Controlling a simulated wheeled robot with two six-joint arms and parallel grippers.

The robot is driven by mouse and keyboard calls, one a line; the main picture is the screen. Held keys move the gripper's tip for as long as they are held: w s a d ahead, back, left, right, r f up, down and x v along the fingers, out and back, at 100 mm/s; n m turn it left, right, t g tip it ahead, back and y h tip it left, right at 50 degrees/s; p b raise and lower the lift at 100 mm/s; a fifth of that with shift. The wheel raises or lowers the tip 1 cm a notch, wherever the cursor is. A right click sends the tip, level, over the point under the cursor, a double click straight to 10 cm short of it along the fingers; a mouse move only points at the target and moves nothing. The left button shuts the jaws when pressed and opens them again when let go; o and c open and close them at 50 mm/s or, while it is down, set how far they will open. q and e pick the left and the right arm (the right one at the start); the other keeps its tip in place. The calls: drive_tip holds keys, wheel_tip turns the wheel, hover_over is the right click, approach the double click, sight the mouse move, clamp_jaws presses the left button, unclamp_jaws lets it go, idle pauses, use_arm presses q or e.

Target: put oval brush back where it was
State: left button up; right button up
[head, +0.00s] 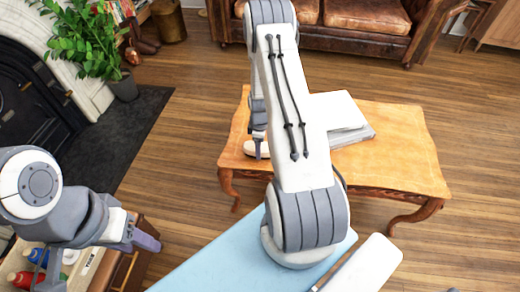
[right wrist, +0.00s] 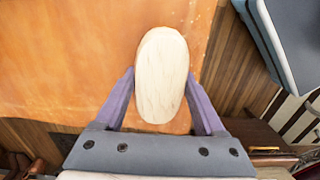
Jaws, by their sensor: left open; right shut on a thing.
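The oval brush (right wrist: 161,75) is a pale, wood-grained oval in the right wrist view. It lies between the purple fingers of my right gripper (right wrist: 163,100), which is shut on it. The orange-brown wooden table (right wrist: 60,60) is behind it; I cannot tell whether the brush touches the tabletop. In the head view my right arm reaches over the left part of the table (head: 400,150) and hides much of the gripper. My left gripper (head: 146,240) is open and empty at the lower left, away from the table.
A white-topped flat stack (head: 340,115) lies on the table, right of my right arm. A box with red and blue bottles (head: 22,278) is at the lower left near my left arm. A potted plant (head: 90,45) stands by the fireplace; a leather sofa (head: 365,15) is behind.

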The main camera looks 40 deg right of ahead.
drive_tip(key=shift+f, duration=0.6)
drive_tip(key=shift+f, duration=0.15)
drive_tip(key=o, duration=1.2)
drive_tip(key=shift+c, duration=0.2)
drive_tip(key=shift+r, duration=0.25)
wheel_tip(320, 180, up, 12)
drive_tip(key=p, duration=0.1)
drive_tip(key=shift+p, duration=0.4)
